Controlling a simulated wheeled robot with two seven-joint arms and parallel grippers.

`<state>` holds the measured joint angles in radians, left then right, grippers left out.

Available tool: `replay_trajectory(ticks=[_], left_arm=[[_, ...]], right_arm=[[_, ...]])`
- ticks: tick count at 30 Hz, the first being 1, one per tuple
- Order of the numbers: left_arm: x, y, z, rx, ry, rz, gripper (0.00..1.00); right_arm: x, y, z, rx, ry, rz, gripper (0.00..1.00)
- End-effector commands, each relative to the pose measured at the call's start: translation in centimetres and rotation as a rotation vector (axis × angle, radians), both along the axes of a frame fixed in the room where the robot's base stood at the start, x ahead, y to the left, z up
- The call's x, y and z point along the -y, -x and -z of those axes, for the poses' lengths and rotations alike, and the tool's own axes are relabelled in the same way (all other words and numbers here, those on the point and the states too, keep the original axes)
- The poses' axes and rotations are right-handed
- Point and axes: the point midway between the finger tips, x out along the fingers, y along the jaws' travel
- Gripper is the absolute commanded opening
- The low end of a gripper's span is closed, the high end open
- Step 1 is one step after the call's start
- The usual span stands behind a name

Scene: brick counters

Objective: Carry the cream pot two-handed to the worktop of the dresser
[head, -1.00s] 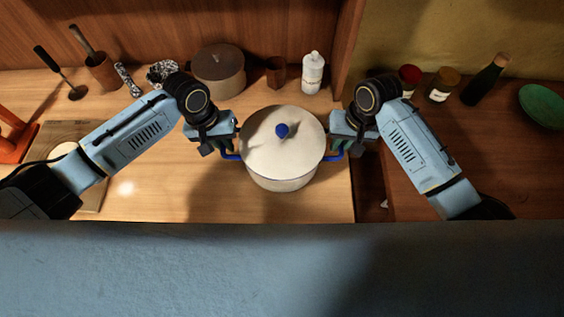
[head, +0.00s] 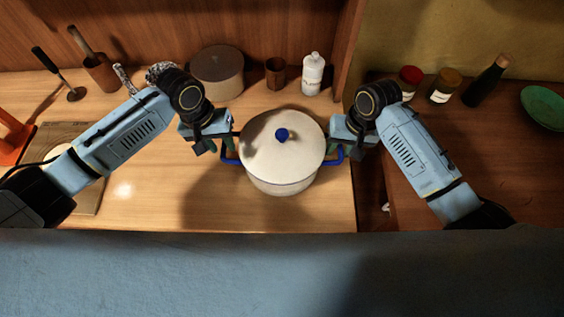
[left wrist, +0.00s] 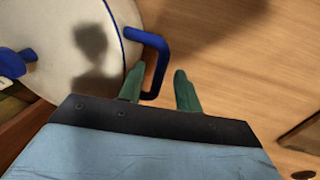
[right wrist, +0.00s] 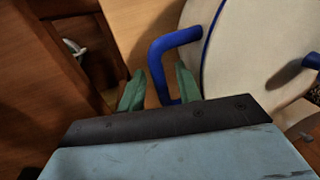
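The cream pot (head: 268,165) with its blue-knobbed lid stands upright on the light wood worktop (head: 230,205), near its right end. Its two blue handles point left and right. My left gripper (head: 219,145) is open at the left handle. In the left wrist view its green fingers (left wrist: 160,88) are apart, with the outer part of that handle (left wrist: 158,62) between their tips. My right gripper (head: 347,150) is open at the right handle. In the right wrist view its fingers (right wrist: 158,85) stand apart on either side of that handle (right wrist: 168,45).
Behind the pot stand a lidded brown pot (head: 218,72), a wooden cup (head: 276,73) and a white bottle (head: 313,74). A board (head: 88,197) lies at the left. Jars (head: 444,85), a dark bottle (head: 487,80) and a green bowl (head: 545,105) are on the right counter.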

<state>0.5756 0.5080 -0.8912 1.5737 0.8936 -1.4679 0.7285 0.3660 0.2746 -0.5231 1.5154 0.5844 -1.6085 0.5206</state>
Motion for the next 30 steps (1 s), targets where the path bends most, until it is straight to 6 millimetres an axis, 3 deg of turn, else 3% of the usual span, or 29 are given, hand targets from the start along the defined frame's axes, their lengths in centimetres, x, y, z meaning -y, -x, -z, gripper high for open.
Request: replay_trajectory(ticks=[6,13,20,30], left_arm=[[-1.0,-0.1,-4.8,0.004,-0.001,-0.001,0.34],[-1.7,-0.1,-8.5,0.002,-0.002,-0.001,0.34],[-2.0,0.0,-9.6,0.0,-0.002,-0.001,0.34],[-2.0,0.0,-9.6,0.0,-0.002,-0.001,0.34]], right_arm=[[0.0,0.0,0.0,0.0,-0.001,0.0,0.34],[0.0,0.0,0.0,0.0,-0.001,0.0,0.34],[0.1,-0.1,-0.7,0.003,-0.002,0.0,0.34],[1.4,-0.1,-7.2,0.005,-0.001,-0.001,0.34]])
